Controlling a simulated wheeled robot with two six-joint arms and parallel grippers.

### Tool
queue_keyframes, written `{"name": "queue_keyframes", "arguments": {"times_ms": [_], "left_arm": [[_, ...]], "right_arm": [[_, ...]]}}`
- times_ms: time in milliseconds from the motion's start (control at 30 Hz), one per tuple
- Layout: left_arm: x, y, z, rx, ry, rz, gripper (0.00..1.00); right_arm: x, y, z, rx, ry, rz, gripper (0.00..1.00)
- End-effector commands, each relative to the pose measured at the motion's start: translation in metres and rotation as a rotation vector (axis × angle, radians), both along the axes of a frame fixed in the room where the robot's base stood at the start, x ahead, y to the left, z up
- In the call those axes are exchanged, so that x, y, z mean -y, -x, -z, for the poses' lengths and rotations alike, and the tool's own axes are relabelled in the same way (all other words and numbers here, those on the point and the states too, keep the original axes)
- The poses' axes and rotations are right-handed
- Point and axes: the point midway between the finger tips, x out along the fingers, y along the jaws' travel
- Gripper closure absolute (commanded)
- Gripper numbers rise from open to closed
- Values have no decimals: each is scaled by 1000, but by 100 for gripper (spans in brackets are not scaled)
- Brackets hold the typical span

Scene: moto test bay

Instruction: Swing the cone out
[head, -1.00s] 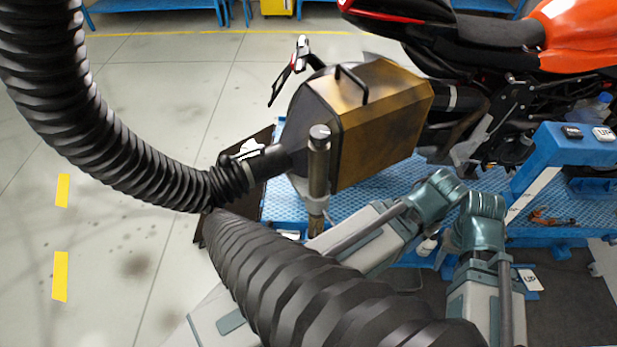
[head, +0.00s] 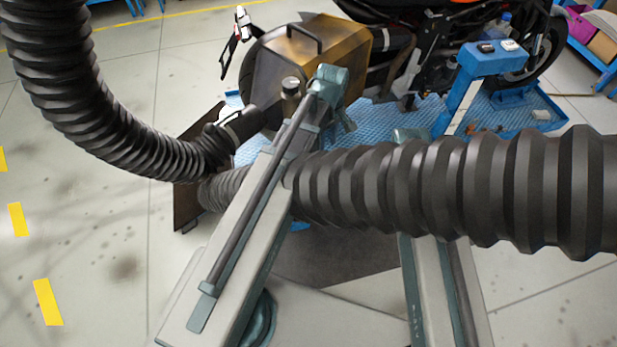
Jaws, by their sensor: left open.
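The cone (head: 345,48) is a worn brass-coloured, boxy hood with a black handle (head: 308,36) on top. It sits behind the motorcycle's rear end, close to its exhaust. A dark neck (head: 240,127) joins its left side to a ribbed black hose (head: 95,125). A round-capped post (head: 290,87) stands in front of it. My left arm reaches up across the hose to the cone's near side. My left gripper (head: 346,118) is small in view there, partly hidden by its own wrist, and open; contact with the cone is unclear. My right gripper is hidden behind the hose.
The orange and black motorcycle (head: 435,45) stands on a blue lift platform (head: 375,112). A blue stand (head: 490,62) is at right. The floor at left is open.

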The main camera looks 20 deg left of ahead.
Motion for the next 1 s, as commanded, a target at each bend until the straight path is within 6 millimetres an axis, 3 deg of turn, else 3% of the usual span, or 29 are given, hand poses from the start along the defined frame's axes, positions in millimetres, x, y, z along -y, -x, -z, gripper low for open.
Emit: {"name": "queue_keyframes", "arguments": {"times_ms": [133,467,667,1000], "left_arm": [[-9,-9,-4,5,9,-97,56],[-9,-8,5,5,10,-103,56],[-9,-9,24,5,10,-101,56],[-8,-10,72,5,10,-101,56]], "right_arm": [[0,-1,-4,0,0,0,50],[0,-1,5,0,0,1,50],[0,-1,24,0,0,1,50],[0,-1,72,0,0,2,50]]}}
